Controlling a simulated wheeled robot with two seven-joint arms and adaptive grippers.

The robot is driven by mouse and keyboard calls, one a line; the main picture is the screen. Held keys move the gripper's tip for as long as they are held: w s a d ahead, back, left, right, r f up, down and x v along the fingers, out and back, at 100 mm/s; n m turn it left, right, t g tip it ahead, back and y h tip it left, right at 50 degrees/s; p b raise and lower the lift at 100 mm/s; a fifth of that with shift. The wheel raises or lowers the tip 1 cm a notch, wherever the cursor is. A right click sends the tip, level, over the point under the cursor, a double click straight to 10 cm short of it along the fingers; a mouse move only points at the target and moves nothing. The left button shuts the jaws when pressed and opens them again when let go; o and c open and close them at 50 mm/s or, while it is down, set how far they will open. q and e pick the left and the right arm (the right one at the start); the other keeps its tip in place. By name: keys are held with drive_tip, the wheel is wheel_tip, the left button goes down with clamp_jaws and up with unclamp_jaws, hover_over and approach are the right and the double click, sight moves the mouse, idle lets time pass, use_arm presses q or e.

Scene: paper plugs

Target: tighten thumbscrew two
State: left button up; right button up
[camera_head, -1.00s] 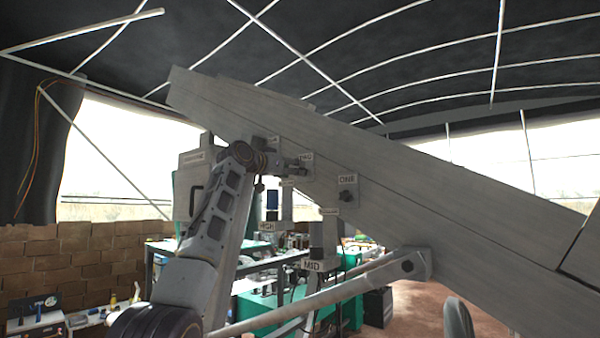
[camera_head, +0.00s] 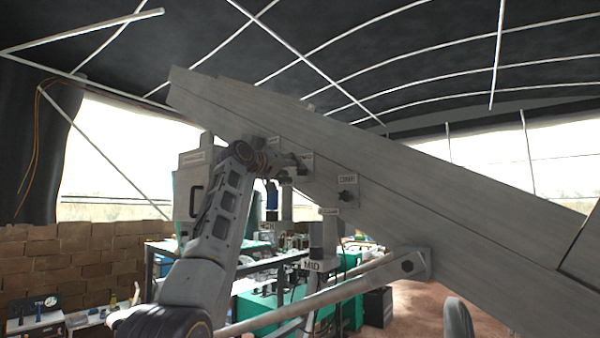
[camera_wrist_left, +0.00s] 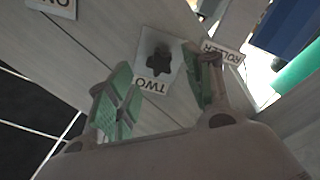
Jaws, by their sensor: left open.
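Thumbscrew two (camera_wrist_left: 158,60) is a dark star-shaped knob on a pale plate with a "TWO" label (camera_wrist_left: 152,86), fixed to the grey wooden beam (camera_head: 440,215). My left gripper (camera_wrist_left: 160,68) is open, with one green-padded finger on each side of the knob in the left wrist view. I cannot tell whether the pads touch the knob. In the head view my left gripper (camera_head: 298,161) is at the beam beside the small "TWO" label (camera_head: 307,156), and the knob is hard to make out there. My right gripper is not in view.
Thumbscrew one (camera_head: 345,196) with its "ONE" label sits lower right on the beam. A bracket marked "MID" (camera_head: 313,265) and a diagonal strut (camera_head: 345,288) lie below.

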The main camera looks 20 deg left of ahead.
sight(300, 171)
use_arm(q)
drive_tip(key=n, duration=0.6)
drive_tip(key=shift+n, duration=3.5)
drive_tip(key=shift+w, duration=0.15)
drive_tip(key=shift+x, duration=1.65)
drive_tip(key=shift+w+d, duration=0.15)
drive_tip(key=c, duration=1)
